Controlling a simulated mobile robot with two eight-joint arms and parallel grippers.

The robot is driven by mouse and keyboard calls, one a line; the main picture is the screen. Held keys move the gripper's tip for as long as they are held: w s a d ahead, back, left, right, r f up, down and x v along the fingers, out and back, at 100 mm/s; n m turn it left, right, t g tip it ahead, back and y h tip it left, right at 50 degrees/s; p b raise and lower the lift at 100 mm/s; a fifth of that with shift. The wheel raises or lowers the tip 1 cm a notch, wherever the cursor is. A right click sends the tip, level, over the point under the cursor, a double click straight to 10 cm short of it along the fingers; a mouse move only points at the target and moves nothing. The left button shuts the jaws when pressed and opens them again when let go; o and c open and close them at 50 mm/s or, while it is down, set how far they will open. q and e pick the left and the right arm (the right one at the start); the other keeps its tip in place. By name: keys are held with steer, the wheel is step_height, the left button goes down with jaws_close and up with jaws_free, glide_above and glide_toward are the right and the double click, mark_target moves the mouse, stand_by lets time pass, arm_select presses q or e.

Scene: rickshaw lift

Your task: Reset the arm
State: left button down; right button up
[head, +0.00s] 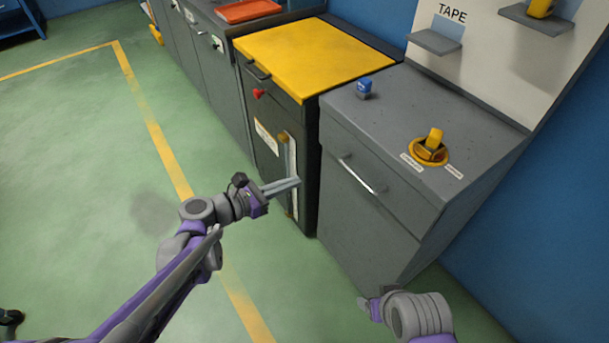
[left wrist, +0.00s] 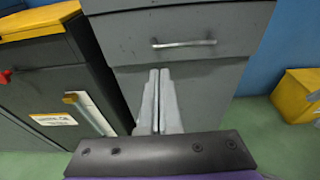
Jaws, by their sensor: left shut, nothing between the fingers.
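My left arm (head: 190,255) reaches in from the lower left in the head view. Its gripper (head: 299,181) is shut and empty, with its fingers pointing right in front of the dark cabinet with the yellow top. In the left wrist view the two grey fingers (left wrist: 159,72) lie together, in front of the grey cabinet below its drawer handle (left wrist: 184,44). Part of my right arm (head: 415,315) shows at the bottom right of the head view. Its gripper cannot be made out.
Open green floor (head: 80,150) lies left.

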arm_select(q)
steer(key=shift+s+a, duration=0.15)
steer(key=shift+a, duration=0.1)
steer(key=s+a+f+m+g+y, duration=0.1)
steer(key=s+a+f+m+y, duration=0.25)
steer(key=s+a+m, duration=0.35)
steer(key=s+a+f+m+g+y, duration=0.1)
steer(key=s+a+f+m+y, duration=0.3)
steer(key=s+m, duration=0.45)
steer(key=s+a+f+m+g+y, duration=0.1)
steer(key=s+a+f+m+y, duration=0.1)
steer(key=s+a+m+y, duration=0.55)
step_height(320, 180, up, 20)
steer(key=m+h+p, duration=0.1)
steer(key=p, duration=1.6)
steer(key=shift+s+d+t+p, duration=0.15)
steer(key=shift+d+t+p, duration=0.15)
steer(key=shift+d+p, duration=0.1)
arm_select(e)
step_height(320, 180, up, 20)
steer(key=w, duration=0.2)
steer(key=shift+t, duration=0.4)
arm_select(q)
steer(key=shift+s, duration=0.1)
arm_select(e)
steer(key=shift+s+r, duration=0.1)
